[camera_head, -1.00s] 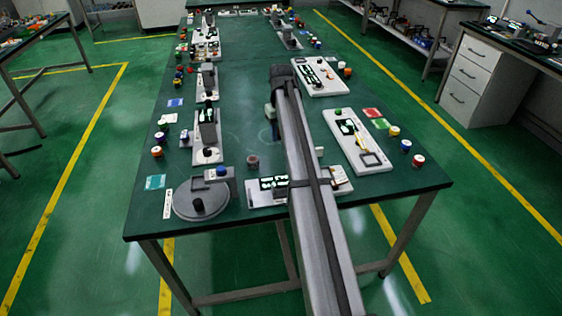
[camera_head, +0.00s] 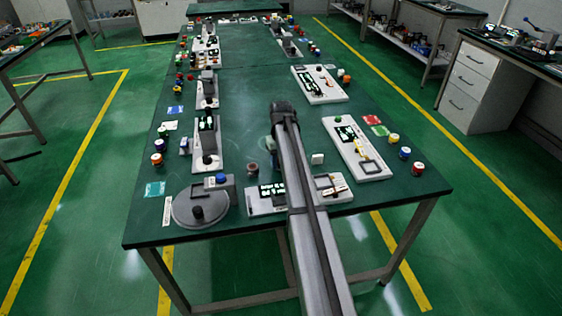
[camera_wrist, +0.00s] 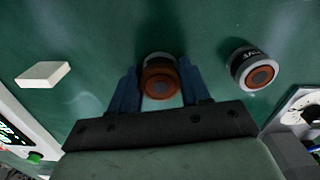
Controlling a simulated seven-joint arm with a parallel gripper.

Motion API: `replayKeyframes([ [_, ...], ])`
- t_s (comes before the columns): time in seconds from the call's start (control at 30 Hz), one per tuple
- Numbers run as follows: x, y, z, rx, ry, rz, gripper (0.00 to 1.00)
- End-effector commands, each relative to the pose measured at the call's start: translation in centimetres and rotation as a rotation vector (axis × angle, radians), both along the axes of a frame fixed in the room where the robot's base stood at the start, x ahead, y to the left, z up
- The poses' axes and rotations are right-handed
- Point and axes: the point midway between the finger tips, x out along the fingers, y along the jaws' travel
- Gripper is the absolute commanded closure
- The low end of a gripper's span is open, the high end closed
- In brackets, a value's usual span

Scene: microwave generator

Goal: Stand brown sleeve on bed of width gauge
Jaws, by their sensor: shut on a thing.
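My gripper (camera_wrist: 160,88) has its blue fingers shut on the brown sleeve (camera_wrist: 160,79), a short round piece with a brown end, in the wrist view. In the head view my arm hides most of the gripper, and the sleeve cannot be made out. I cannot tell whether the sleeve touches the table. The width gauge is not clearly marked. Plates with displays and square frames stand at the front (camera_head: 330,190) and at the right (camera_head: 372,167), and I cannot tell which one it is. The gripper is over open table behind the front plate, left of the right plate.
A similar banded piece with a brown end (camera_wrist: 252,68) stands near the gripper; it also shows in the head view (camera_head: 252,169). A small white block (camera_wrist: 43,74) lies on the other side. A grey turntable (camera_head: 187,215) is at the front left.

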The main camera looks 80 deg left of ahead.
Motion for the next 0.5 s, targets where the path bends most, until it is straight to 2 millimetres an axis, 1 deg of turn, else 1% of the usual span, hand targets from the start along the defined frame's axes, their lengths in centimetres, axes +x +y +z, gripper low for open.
replayKeyframes([
  [0.47,0.01,0.01,-0.62,0.001,0.0,0.0,0.85],
  [0.5,0.01,0.02,-0.61,0.001,0.0,0.0,0.51],
])
